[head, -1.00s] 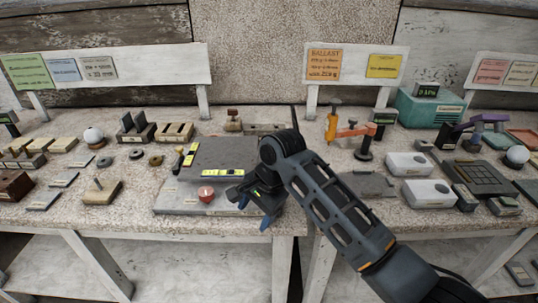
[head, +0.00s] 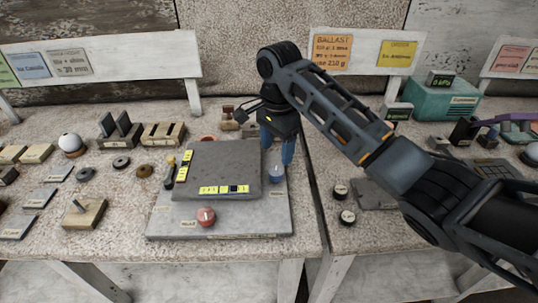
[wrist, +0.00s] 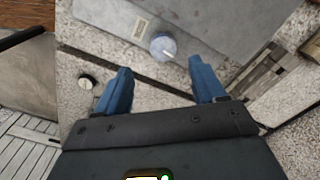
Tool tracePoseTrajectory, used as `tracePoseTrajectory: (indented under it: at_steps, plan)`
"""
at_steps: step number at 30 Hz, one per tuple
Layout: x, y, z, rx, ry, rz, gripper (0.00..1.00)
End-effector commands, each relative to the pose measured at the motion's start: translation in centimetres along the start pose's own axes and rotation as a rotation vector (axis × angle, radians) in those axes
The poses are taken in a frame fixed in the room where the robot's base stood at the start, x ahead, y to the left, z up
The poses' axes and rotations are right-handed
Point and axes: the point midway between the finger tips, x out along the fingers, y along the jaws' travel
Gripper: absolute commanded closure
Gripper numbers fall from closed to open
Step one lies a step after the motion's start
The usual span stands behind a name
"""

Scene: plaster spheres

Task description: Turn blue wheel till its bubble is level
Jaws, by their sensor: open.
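The blue wheel (head: 277,174) is a small pale-blue knob with a white mark, at the right end of a grey base plate (head: 250,222). A red wheel (head: 206,217) sits at its front. A dark raised slab (head: 215,160) carries yellow vials along its front (head: 224,189) and left (head: 184,166) edges; their bubbles are too small to read. My gripper (head: 277,150) is open, its blue fingers pointing down by the blue wheel. In the wrist view the wheel (wrist: 163,45) lies beyond and between the fingertips (wrist: 159,66), apart from both.
Two small dark round weights (head: 344,204) lie to the right of the plate. Wooden blocks (head: 162,134) and dark rings (head: 121,162) lie to the left. A teal box (head: 442,101) stands at the back right. A gap between two tables runs just right of the plate.

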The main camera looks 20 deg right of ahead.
Motion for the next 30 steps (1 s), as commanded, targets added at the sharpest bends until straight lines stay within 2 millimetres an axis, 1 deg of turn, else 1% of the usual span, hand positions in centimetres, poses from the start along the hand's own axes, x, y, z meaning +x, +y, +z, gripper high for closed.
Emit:
tracePoseTrajectory:
  at_steps: [2, 5, 15, 18, 22, 30]
  plan:
    - [0.1, 0.0, -0.1, 0.002, 0.001, 0.003, 0.30]
    - [0.8, 0.1, -0.1, 0.002, 0.001, 0.004, 0.30]
    - [5.8, 0.1, -0.1, 0.003, 0.002, 0.006, 0.30]
    - [6.8, 0.1, -0.1, 0.003, 0.002, 0.005, 0.30]
    - [7.6, 0.1, -0.1, 0.002, 0.001, 0.003, 0.30]
    - [7.8, 0.1, -0.1, 0.002, 0.001, 0.002, 0.30]
